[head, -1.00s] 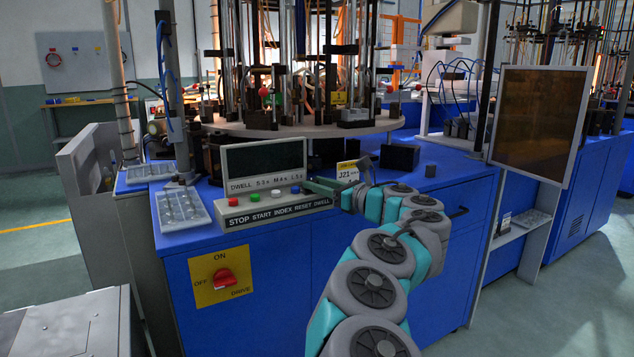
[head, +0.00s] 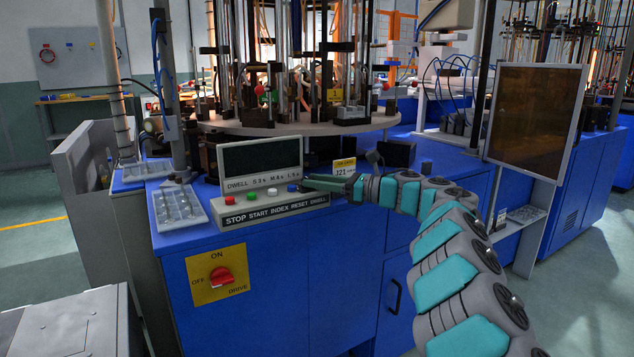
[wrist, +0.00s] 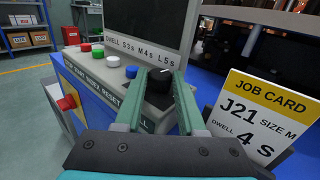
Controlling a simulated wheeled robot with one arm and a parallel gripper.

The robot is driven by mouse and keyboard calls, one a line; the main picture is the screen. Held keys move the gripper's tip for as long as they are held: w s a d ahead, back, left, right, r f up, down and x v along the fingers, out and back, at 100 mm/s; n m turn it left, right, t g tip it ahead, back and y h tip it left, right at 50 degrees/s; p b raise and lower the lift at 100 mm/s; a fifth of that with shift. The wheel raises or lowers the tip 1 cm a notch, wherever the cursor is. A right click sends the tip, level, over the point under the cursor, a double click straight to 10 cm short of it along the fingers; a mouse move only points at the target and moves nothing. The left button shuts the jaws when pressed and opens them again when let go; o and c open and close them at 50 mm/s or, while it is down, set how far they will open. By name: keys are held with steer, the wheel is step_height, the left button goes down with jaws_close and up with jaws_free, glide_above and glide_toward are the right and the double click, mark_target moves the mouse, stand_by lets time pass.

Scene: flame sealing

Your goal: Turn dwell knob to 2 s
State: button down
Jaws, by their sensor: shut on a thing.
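The black dwell knob (wrist: 158,82) stands at the right end of the control panel, with a small pale mark near its top. My gripper (wrist: 160,78) is shut on it, one green finger on each side. In the head view my gripper (head: 308,183) reaches the panel from the right and hides the knob. The panel (head: 238,217) carries the label DWELL S 3s M 4s L 5s under a dark screen (head: 261,157). The job card (wrist: 257,118) reads J21, size M, dwell 4 s. I see no 2 s mark, and the knob's exact setting is unclear.
Red, green, blue and white buttons (wrist: 98,52) sit left of the knob. A red drive switch (head: 220,277) is on the blue cabinet front. A grey tray (head: 180,207) lies left of the panel. The round machine table (head: 300,124) with rods stands behind.

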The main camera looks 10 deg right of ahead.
steer(key=shift+w+n+g+y, duration=0.25)
steer(key=shift+n+g+y, duration=0.55)
steer(key=shift+n+g, duration=0.5)
steer(key=shift+w+d+g+y, duration=0.1)
steer(key=shift+g+y, duration=0.2)
steer(key=shift+g, duration=0.5)
steer(key=shift+w+n+g+b, duration=0.1)
steer(key=shift+n+g+b, duration=0.2)
steer(key=shift+n+g, duration=0.5)
steer(key=c, duration=0.8)
jaws_free()
steer(key=shift+d, duration=0.15)
steer(key=v, duration=0.6)
steer(key=shift+w+f, duration=0.1)
steer(key=shift+p+v, duration=0.35)
steer(key=shift+v, duration=0.45)
